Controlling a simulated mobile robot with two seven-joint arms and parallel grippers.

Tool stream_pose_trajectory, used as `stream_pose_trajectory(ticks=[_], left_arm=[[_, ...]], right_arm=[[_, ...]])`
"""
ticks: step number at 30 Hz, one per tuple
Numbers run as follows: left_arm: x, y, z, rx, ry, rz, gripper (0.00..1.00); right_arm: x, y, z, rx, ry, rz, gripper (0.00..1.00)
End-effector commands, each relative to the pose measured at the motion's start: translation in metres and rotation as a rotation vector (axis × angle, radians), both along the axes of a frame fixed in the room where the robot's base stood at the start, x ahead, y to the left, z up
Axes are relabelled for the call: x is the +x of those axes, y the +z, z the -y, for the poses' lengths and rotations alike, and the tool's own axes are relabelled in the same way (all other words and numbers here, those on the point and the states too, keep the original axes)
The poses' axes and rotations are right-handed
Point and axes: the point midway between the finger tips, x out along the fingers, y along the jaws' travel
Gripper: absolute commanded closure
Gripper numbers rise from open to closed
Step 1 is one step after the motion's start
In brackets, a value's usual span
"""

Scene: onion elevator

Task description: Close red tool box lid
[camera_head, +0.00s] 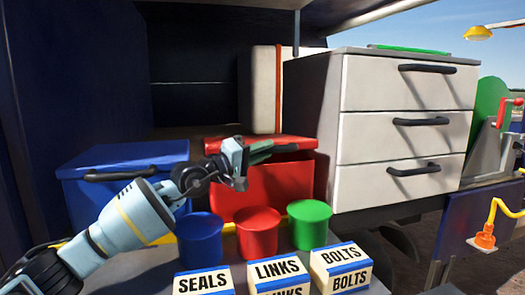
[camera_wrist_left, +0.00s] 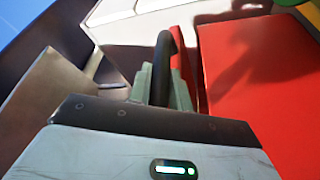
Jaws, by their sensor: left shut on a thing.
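The red tool box (camera_head: 285,185) stands behind the colored cups. Its red lid (camera_head: 295,140) lies low over the body, with a dark band between them on the right; I cannot tell whether it is fully closed. My left gripper (camera_head: 262,151) is at the front of the lid. In the left wrist view, the left gripper's fingers (camera_wrist_left: 161,90) are shut on a black handle (camera_wrist_left: 164,50), with a broad red surface (camera_wrist_left: 245,75) just to the right. The gripper and wrist hide part of the box front. My right gripper is not in view.
A blue tool box (camera_head: 130,160) stands to the left and a white drawer cabinet (camera_head: 400,130) to the right. Blue (camera_head: 200,240), red (camera_head: 257,233) and green (camera_head: 309,225) cups stand in front, with labelled SEALS, LINKS and BOLTS boxes (camera_head: 283,272) nearer.

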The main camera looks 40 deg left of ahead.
Motion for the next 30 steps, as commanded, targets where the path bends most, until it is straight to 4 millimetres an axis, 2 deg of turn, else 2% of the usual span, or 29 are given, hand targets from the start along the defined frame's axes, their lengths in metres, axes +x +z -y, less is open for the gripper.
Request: stream_pose_trajectory(ticks=[6,7,9,23,30], left_arm=[[0.001,-0.001,-0.002,-0.002,0.004,-0.003,1.00],[0.001,0.000,-0.002,-0.001,0.004,-0.003,0.76],[0.000,0.000,-0.002,-0.001,0.004,-0.002,0.71],[-0.003,0.000,-0.002,0.000,0.003,0.001,0.71],[-0.027,-0.005,-0.011,0.005,0.003,-0.001,0.71]], right_arm=[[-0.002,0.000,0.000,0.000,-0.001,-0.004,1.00],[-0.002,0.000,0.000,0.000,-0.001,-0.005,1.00],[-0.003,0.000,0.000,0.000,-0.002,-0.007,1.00],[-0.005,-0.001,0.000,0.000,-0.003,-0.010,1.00],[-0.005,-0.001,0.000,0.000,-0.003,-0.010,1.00]])
